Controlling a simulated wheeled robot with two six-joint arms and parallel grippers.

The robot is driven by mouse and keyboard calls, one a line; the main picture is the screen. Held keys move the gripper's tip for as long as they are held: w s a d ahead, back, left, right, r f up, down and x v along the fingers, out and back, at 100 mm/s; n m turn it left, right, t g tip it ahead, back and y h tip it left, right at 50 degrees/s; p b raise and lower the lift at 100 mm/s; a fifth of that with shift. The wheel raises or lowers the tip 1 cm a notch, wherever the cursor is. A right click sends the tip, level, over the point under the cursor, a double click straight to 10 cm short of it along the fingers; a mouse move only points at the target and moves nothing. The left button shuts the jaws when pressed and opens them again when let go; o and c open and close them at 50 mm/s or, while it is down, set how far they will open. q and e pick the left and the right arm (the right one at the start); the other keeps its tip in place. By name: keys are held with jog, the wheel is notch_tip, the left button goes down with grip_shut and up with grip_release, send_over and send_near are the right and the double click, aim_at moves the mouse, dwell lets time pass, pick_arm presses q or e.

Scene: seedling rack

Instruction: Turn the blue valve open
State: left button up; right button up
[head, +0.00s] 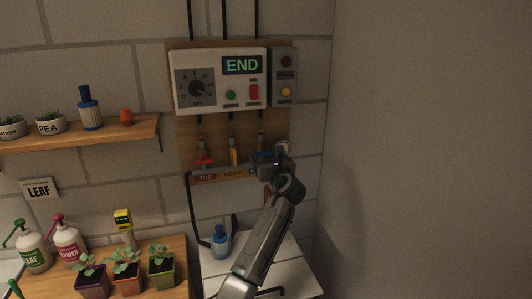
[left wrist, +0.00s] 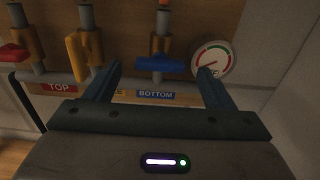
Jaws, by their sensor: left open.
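The blue valve handle (left wrist: 160,64) sits above the blue BOTTOM label (left wrist: 156,95) in the left wrist view. It lies crosswise to its vertical pipe. My left gripper (left wrist: 160,78) is open, with one finger on each side of the blue handle; I cannot tell whether it touches. In the head view my left gripper (head: 268,158) is at the right end of the valve row and hides most of the blue handle. The red valve (head: 205,162) lies crosswise above the TOP label, and the yellow valve (head: 234,157) stands upright. My right gripper is not in view.
A round pressure gauge (left wrist: 212,59) is close beside the right finger. A control box (head: 220,82) reading END is above the valves. Seedling pots (head: 127,285), spray bottles (head: 67,241) and a blue-capped bottle (head: 221,242) stand lower down. A bare wall is at right.

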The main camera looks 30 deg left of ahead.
pick_arm(q)
jog(key=shift+w+a+r, duration=0.2)
jog(key=shift+w+a, duration=0.3)
jog(key=shift+a, duration=0.1)
jog(key=shift+w+f, duration=0.1)
jog(key=c, duration=1)
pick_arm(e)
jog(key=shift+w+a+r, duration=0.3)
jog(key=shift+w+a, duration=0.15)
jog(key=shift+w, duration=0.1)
